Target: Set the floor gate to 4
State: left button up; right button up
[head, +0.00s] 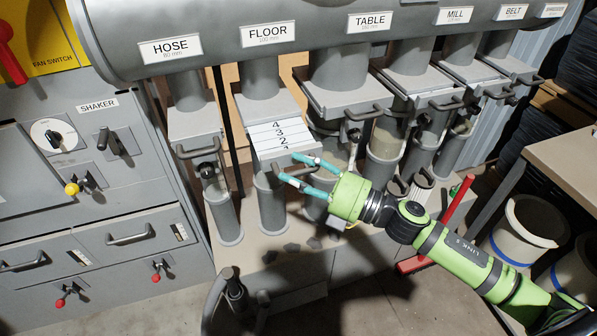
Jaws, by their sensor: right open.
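The floor gate (278,137) is a pale slide plate under the pipe labelled FLOOR (268,33). The plate stands pulled out toward me, with the figures 4, 3, 2 and part of a 1 showing on it. Its dark handle (279,168) is at the front edge, partly hidden by my fingers. My right gripper (290,168) comes in from the right and is open, its two teal fingers spread at the handle. I cannot tell whether they touch it. My left gripper is not in view.
Closed-looking gates labelled HOSE (187,121), TABLE (345,97) and MILL (420,80) flank it, with handles jutting out. A grey cabinet (90,205) with knobs and drawers stands at left. A red bar (457,196) and white buckets (528,222) are at right.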

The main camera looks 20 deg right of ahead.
jog(key=shift+d, duration=0.1)
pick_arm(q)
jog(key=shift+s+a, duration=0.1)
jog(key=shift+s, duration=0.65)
pick_arm(e)
jog(key=v, duration=1.2)
jog(key=shift+w, duration=0.1)
